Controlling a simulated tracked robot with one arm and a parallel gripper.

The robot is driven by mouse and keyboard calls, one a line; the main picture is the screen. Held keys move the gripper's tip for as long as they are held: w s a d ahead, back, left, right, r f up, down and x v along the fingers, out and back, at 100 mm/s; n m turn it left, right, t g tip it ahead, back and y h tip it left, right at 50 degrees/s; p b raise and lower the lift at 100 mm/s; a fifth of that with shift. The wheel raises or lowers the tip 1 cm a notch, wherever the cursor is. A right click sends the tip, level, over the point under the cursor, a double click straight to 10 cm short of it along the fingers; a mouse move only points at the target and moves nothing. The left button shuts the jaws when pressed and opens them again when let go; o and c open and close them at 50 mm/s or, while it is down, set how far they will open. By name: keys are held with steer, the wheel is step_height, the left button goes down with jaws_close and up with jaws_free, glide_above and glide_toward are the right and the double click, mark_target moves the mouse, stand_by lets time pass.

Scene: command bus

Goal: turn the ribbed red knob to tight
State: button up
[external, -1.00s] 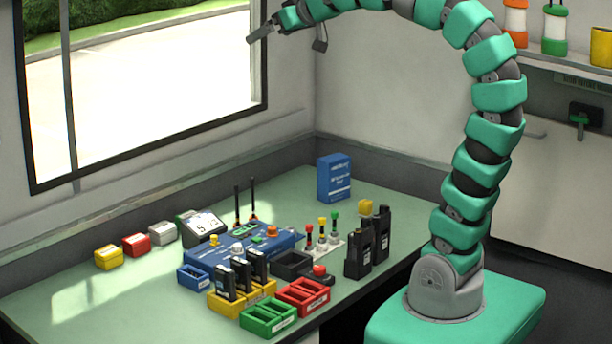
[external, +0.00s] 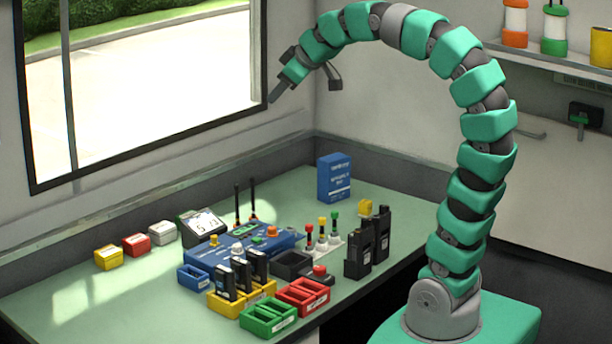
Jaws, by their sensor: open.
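A red-topped knob (external: 319,269) sits on a small black base at the front right of the devices on the green table (external: 130,298). A smaller red cap (external: 308,229) tops one of three posts behind it. Ribs cannot be made out on either, so I cannot tell which is the ribbed knob, nor how far it is turned. My gripper (external: 273,98) is open, high above the table in front of the window's right edge, pointing down and left. It is well apart from both red tops and touches nothing. Its fingers look small and nearly edge-on.
A blue console (external: 210,252) with several coloured knobs stands mid-table. Radios in a yellow rack, green (external: 268,318) and red trays (external: 303,296) lie in front. Two black radios (external: 381,232) stand right of the red knob. A blue box (external: 334,178) stands behind. The front-left table is clear.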

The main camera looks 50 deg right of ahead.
steer(key=s+f+n+g+b, duration=0.1)
steer(key=s+f+g+b, duration=0.1)
steer(key=f, duration=0.6)
steer(key=s+f+n+g+b, duration=0.1)
steer(key=s+f+n+g, duration=0.15)
steer(key=f, duration=0.55)
steer(key=n+g+b, duration=0.2)
steer(key=g+b, duration=0.1)
steer(key=g, duration=0.1)
glide_toward(320, 269)
steer(key=shift+m, duration=0.25)
step_height(320, 269, down, 8)
steer(key=b, duration=0.3)
steer(key=shift+w+d+f, duration=0.1)
steer(key=shift+w+f, duration=0.05)
steer(key=shift+f, duration=0.1)
steer(key=c, duration=1)
